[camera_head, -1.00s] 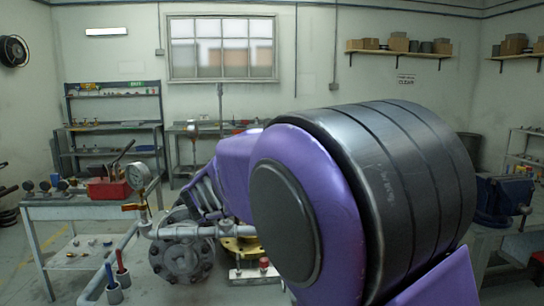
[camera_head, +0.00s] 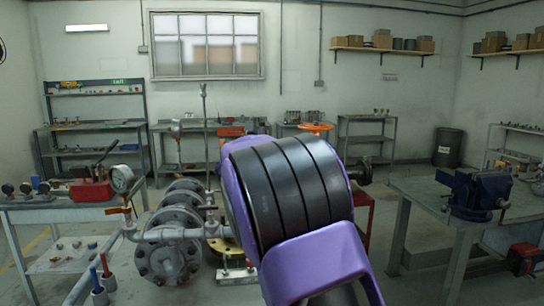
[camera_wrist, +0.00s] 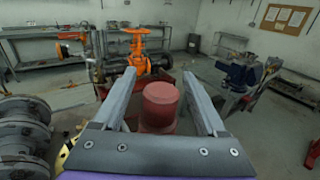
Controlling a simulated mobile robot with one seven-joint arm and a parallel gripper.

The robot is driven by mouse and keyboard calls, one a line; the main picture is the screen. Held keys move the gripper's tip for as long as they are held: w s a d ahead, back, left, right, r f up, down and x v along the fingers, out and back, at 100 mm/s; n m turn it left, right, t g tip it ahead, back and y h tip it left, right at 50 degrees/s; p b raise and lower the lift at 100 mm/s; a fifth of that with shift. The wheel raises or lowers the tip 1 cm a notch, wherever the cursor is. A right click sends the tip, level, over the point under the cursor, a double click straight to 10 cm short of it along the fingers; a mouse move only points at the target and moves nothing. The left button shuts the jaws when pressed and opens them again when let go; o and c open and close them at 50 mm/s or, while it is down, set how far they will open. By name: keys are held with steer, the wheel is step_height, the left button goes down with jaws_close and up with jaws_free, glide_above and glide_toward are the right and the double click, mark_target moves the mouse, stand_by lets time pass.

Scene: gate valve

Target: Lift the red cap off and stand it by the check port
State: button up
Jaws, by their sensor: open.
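The red cap (camera_wrist: 161,102) is a stout red cylinder with a rounded top in the wrist view. It lies between the two fingers in the picture, standing upright on a red base that is partly hidden by my gripper's body. My gripper (camera_wrist: 158,73) is open, with one finger to each side of the cap and visible gaps between. Whether the fingertips are level with the cap or above it I cannot tell. In the head view my arm hides the gripper and the cap. I cannot make out the check port for certain.
An orange valve (camera_wrist: 138,55) stands beyond the cap; its handwheel (camera_head: 315,127) shows in the head view. Grey flanged pipework (camera_head: 168,245) with a gauge (camera_head: 122,178) stands left of my arm. A bench with a blue vise (camera_head: 476,192) is at right.

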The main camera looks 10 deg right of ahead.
jaws_close()
stand_by(0.4)
step_height(320, 180, up, 14)
steer(key=p, duration=0.3)
steer(key=shift+r, duration=0.25)
stand_by(0.8)
